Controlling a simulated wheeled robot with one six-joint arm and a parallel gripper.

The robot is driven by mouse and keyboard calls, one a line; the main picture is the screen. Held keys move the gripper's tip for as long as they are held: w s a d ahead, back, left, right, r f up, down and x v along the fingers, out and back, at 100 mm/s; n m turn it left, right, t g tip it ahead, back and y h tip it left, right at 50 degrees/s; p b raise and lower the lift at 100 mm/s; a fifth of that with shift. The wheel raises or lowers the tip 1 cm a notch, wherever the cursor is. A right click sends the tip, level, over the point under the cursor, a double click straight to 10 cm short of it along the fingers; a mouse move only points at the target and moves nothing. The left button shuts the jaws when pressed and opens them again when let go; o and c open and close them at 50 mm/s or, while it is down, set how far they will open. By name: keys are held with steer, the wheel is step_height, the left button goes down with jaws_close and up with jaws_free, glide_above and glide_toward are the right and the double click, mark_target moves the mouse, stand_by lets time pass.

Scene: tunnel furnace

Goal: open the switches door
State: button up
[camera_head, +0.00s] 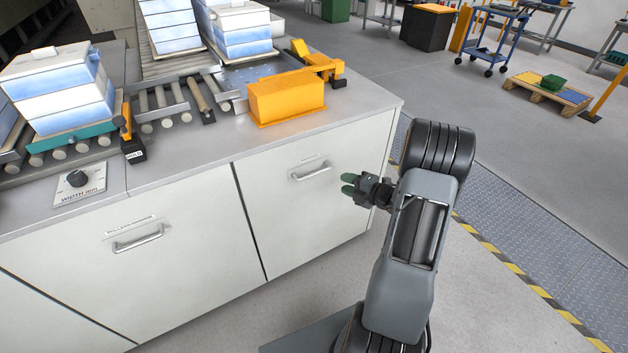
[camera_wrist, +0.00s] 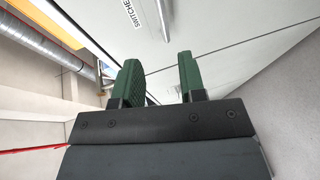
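The switches door (camera_head: 295,225) is the right white panel of the cabinet and looks closed, flush with the front. Its metal bar handle (camera_head: 311,172) is near the door's top, under a small label. In the wrist view, the label (camera_wrist: 132,13) reads "SWITCHE", cut off by the frame edge, and the handle (camera_wrist: 163,20) shows beside it. My gripper (camera_head: 347,184) is right of the handle and apart from it. In the wrist view, my gripper (camera_wrist: 160,80) has its two green fingers spread with nothing between them.
Another white door (camera_head: 110,270) with its own handle (camera_head: 138,238) is to the left. On the countertop are an orange box (camera_head: 286,97), rollers, white-blue stacked containers (camera_head: 62,92) and a knob (camera_head: 78,179). Open floor lies right of the cabinet, with a yellow-black striped edge (camera_head: 530,285).

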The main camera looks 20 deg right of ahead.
mark_target(314, 174)
steer(key=x, duration=1.3)
steer(key=shift+a+f, duration=0.25)
steer(key=shift+a, duration=0.15)
steer(key=shift+c, duration=0.5)
jaws_close()
